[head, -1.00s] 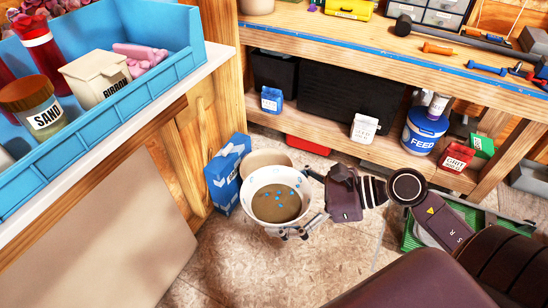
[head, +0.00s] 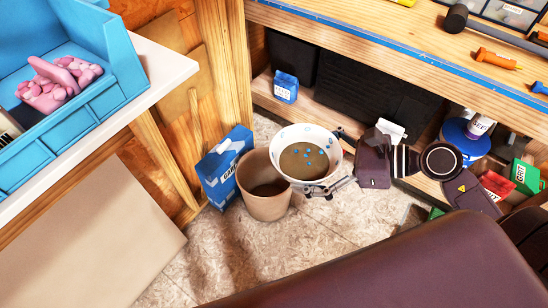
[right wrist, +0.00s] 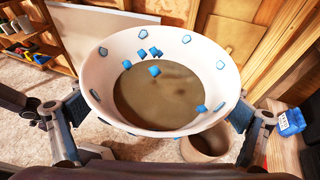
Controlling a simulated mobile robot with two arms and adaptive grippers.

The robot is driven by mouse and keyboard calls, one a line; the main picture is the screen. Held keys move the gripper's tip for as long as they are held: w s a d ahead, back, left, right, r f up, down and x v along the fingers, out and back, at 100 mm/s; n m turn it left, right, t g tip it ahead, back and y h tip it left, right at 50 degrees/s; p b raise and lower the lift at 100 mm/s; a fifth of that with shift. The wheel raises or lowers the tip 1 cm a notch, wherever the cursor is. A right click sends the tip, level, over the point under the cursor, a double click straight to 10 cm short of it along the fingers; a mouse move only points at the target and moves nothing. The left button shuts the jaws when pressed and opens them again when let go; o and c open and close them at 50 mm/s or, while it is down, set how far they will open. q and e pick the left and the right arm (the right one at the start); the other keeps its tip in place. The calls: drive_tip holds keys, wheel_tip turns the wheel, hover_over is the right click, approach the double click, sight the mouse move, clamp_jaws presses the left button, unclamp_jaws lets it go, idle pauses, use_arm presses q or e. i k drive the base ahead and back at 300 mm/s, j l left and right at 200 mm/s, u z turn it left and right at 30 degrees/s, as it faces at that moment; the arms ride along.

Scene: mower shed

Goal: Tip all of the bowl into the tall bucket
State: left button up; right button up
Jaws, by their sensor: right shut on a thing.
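The white bowl (head: 335,150) holds brown stuff (head: 303,161) with several small blue pieces on top. My right gripper (head: 330,162) is shut on the bowl, its fingers at opposite sides of it, and holds it up, about level. The tall tan bucket (head: 264,204) stands on the floor just left of the bowl in the head view. The bowl hides part of the bucket's right rim. The visible inside of the bucket is dark. In the right wrist view the bucket (right wrist: 207,148) shows beyond and below the bowl's rim (right wrist: 100,85). My left gripper is not in view.
A blue-and-white box (head: 225,168) stands close against the bucket's left side. A wooden bench (head: 400,62) with a low shelf runs behind, holding a small blue carton (head: 285,87). A blue tray (head: 110,95) sits on the left counter. Floor in front of the bucket is clear.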

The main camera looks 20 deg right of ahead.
sight(267, 188)
drive_tip(key=i+l, duration=1.05)
